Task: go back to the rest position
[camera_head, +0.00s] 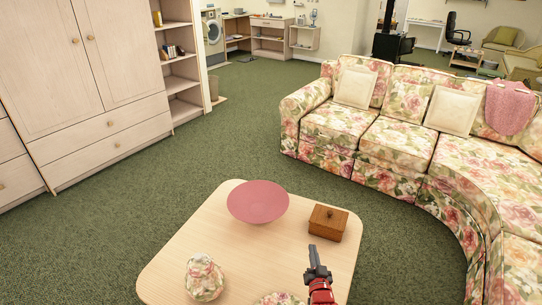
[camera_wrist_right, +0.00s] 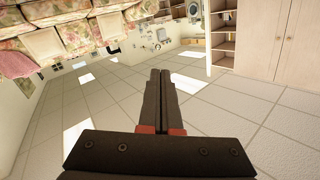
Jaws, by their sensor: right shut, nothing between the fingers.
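My right gripper (camera_head: 314,253) is black with a red wrist part and shows over the front right of the coffee table (camera_head: 185,248) in the head view. In the right wrist view its two fingers (camera_wrist_right: 160,75) lie together, shut and empty. My left gripper is not in the head view.
On the table stand a pink bowl (camera_head: 258,201), a brown wooden box (camera_head: 328,222) and a floral jar (camera_head: 204,277). A floral sofa (camera_head: 400,142) curves around the right side. A pale wardrobe (camera_head: 110,85) stands at the left. Green carpet between them is clear.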

